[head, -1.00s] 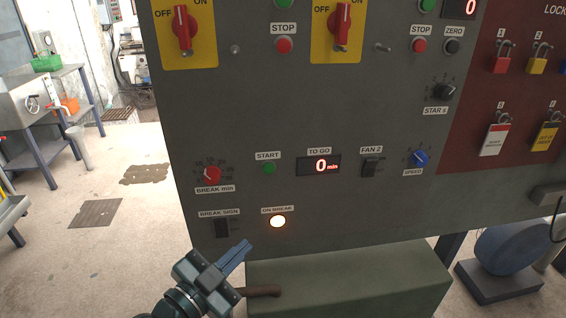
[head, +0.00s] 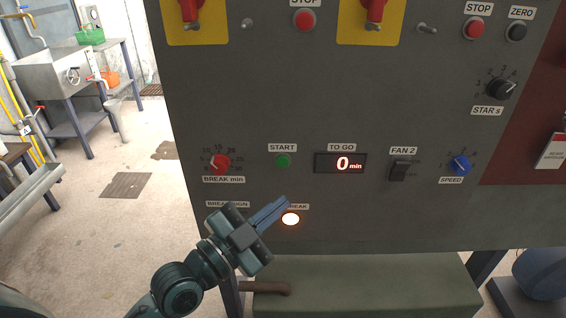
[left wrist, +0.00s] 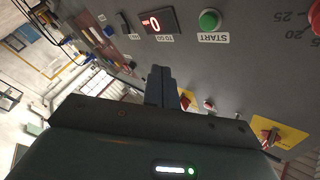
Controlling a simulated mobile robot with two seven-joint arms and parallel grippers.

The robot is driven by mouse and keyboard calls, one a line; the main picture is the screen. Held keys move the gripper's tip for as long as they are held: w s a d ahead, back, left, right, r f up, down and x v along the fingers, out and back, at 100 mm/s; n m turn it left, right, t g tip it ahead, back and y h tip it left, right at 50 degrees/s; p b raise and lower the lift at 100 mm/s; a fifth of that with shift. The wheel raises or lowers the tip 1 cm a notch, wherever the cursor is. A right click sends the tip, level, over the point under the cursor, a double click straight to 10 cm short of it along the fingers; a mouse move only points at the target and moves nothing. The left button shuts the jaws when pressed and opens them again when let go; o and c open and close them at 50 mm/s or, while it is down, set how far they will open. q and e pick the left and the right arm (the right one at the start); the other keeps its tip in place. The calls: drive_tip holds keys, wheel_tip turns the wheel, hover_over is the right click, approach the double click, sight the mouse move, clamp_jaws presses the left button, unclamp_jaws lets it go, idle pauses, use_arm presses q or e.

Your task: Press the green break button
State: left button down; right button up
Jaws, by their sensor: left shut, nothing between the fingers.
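The green break button (head: 283,160) sits on the grey panel under the START label, between the red BREAK min knob (head: 220,164) and the TO GO display (head: 341,163), which reads 0 min. It also shows in the left wrist view (left wrist: 209,19), upper right of the fingers. My left gripper (head: 286,204) is shut and empty. In the head view its fingertips are below the green button, next to the lit ON BREAK lamp (head: 290,219), and cover part of that lamp's label. The gripper hides the BREAK SIGN switch. My right gripper is not in view.
The FAN 2 switch (head: 400,170) and blue SPEED knob (head: 460,165) are to the right. Red STOP buttons (head: 304,20) and red rotary switches are above. A green box-like block (head: 380,285) is below the panel. Open floor lies at left.

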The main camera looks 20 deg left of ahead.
sight(282, 162)
use_arm(q)
drive_tip(key=w+b, duration=0.1)
drive_tip(key=w, duration=0.1)
drive_tip(key=w+a, duration=0.1)
drive_tip(key=w, duration=0.2)
drive_tip(key=w+a+b, duration=0.1)
drive_tip(key=w, duration=0.2)
drive_tip(key=shift+w+a+b, duration=0.15)
drive_tip(key=shift+a+b, duration=0.05)
drive_tip(key=shift+b, duration=0.1)
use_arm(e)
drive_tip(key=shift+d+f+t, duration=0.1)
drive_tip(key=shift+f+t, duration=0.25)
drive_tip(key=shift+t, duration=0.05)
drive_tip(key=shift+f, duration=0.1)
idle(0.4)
use_arm(q)
drive_tip(key=shift+w, duration=0.1)
idle(0.8)
drive_tip(key=shift+w+a, duration=0.1)
drive_tip(key=shift+w, duration=0.25)
